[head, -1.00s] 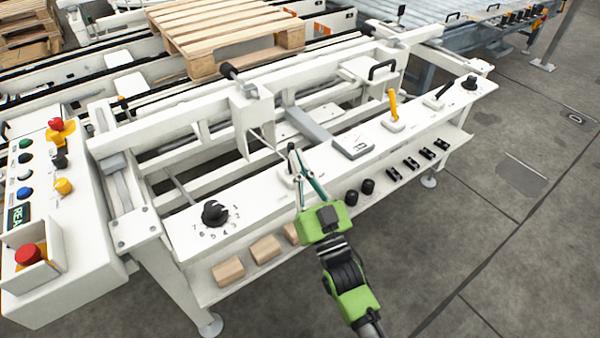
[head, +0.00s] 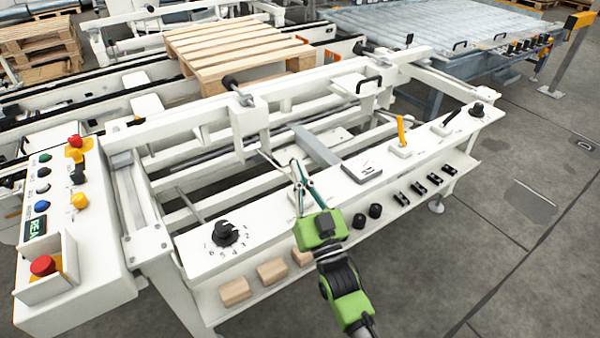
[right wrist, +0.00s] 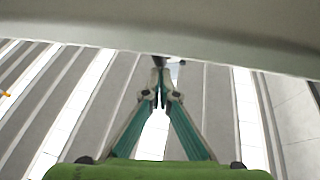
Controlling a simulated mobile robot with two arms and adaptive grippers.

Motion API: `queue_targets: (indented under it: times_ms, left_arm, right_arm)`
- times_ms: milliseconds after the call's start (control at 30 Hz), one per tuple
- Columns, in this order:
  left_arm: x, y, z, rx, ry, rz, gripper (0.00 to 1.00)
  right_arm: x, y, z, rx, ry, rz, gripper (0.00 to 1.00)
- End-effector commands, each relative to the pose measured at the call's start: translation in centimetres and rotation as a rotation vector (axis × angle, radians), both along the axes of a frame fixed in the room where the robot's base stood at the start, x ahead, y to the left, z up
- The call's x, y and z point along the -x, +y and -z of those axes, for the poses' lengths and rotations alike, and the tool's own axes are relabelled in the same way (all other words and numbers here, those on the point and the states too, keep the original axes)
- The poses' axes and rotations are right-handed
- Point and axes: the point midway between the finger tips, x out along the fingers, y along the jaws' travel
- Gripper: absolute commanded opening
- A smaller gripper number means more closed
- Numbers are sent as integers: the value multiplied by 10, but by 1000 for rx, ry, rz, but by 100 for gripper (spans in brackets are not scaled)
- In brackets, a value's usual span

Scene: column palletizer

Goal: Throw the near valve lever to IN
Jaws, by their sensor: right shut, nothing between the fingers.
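The near valve lever stands on the white front panel (head: 350,196), mostly hidden behind my right gripper (head: 297,166). Part of its pale base plate (head: 292,197) shows beside the fingers. My right gripper has a green body and teal fingers. It is shut with nothing between its fingers, its tips at the lever. In the right wrist view the shut fingertips (right wrist: 161,88) meet just below a dark part, perhaps the lever's handle (right wrist: 159,62). I cannot tell whether they touch or which way the lever leans. My left gripper is not in view.
A black numbered dial (head: 226,233) sits left on the panel. A yellow lever (head: 401,130) and a black lever (head: 450,117) stand to the right. Wooden blocks (head: 235,292) lie on the shelf below. A button box (head: 60,215) is at far left.

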Motion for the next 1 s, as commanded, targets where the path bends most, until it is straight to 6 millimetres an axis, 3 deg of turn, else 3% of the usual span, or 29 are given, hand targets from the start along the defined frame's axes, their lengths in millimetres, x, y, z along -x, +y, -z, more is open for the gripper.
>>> queue_targets:
  times_ms: [533, 1000]
  left_arm:
    - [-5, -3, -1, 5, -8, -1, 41]
    - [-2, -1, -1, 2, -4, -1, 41]
  right_arm:
    - [7, -3, 5, 1, 2, 1, 0]
    - [82, -36, 42, 1, 4, -1, 0]
